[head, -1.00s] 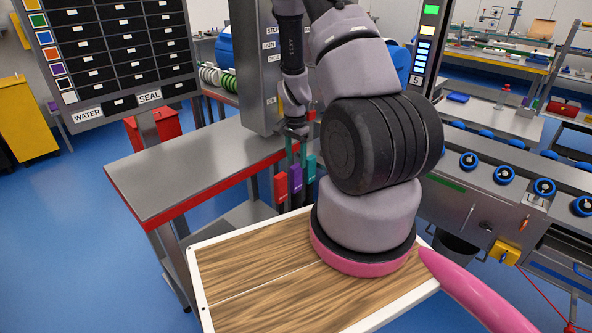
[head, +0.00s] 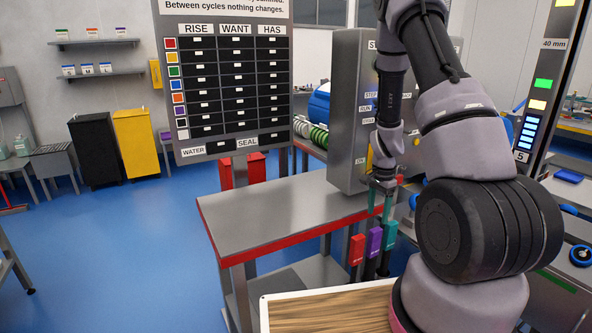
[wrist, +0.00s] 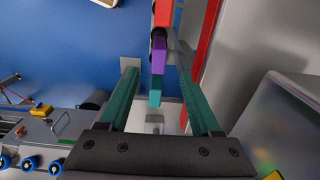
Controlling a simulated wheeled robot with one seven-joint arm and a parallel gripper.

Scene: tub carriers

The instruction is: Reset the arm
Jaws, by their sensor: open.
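My gripper (head: 381,203) hangs at the end of my arm, in the middle right of the head view, pointing down with its two green fingers apart. It is in front of the grey control cabinet and near the right end of the steel table. In the wrist view my gripper (wrist: 165,100) shows its green fingers spread wide with nothing held between them. Beyond the fingers hang a red tag (wrist: 164,12), a purple tag (wrist: 158,55) and a teal tag (wrist: 155,92), apart from the fingers as far as I can tell.
The steel table (head: 290,205) with a red edge has a bare top. The grey cabinet (head: 348,110) stands at its far right. Red (head: 357,249), purple (head: 374,242) and teal (head: 390,234) tags hang by its right end. A board (head: 225,90) stands behind. Blue floor at left is open.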

